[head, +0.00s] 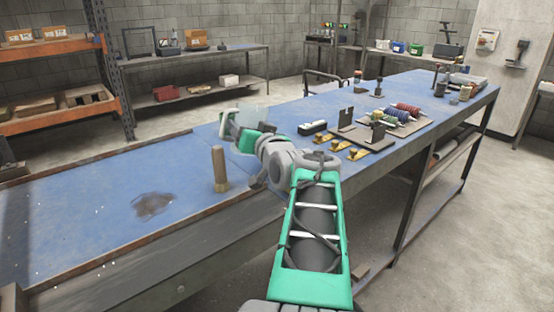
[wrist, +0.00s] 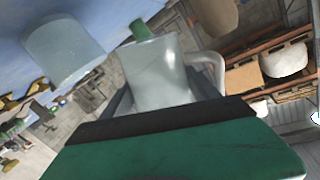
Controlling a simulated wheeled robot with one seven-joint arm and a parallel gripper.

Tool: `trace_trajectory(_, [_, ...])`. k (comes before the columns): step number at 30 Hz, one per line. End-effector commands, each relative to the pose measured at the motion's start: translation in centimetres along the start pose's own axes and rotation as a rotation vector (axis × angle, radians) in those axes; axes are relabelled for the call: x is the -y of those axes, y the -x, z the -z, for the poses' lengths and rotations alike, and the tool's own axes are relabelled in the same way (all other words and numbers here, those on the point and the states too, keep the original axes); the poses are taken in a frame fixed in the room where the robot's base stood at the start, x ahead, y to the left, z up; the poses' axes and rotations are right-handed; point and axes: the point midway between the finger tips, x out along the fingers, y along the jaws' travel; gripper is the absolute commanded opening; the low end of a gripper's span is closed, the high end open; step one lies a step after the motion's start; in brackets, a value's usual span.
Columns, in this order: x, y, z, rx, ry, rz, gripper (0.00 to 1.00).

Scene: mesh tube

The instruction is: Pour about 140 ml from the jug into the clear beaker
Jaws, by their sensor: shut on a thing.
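My gripper (head: 246,138) is over the blue bench, shut on the jug (head: 229,124). In the wrist view the jug (wrist: 157,72) is a pale, see-through vessel between the dark fingers, with its white handle (wrist: 213,65) on the right. The jug looks tilted in the head view. The clear beaker (head: 256,115) stands on the bench just behind my gripper, partly hidden by it. In the wrist view the beaker (wrist: 62,50) is at upper left, apart from the jug. I cannot make out a liquid level or a stream.
A brown cylinder (head: 219,168) stands on the bench close in front of my gripper. A dark stain (head: 152,205) lies on the near left part. Spools (head: 390,117), yellow clips (head: 340,147) and a black item (head: 312,127) lie to the right. The left bench top is mostly clear.

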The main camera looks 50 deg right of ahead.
Motion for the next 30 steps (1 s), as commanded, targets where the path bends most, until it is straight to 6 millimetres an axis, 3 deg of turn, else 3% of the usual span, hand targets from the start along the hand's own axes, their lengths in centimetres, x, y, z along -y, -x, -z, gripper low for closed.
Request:
trace_trajectory(5, [0.4, 0.0, 0.2, -0.035, 0.128, 0.001, 0.12])
trace_trajectory(12, [1.7, 0.3, 2.5, -0.074, 0.280, 0.001, 0.12])
trace_trajectory(30, [1.9, 0.3, 3.0, -0.078, 0.303, 0.001, 0.12])
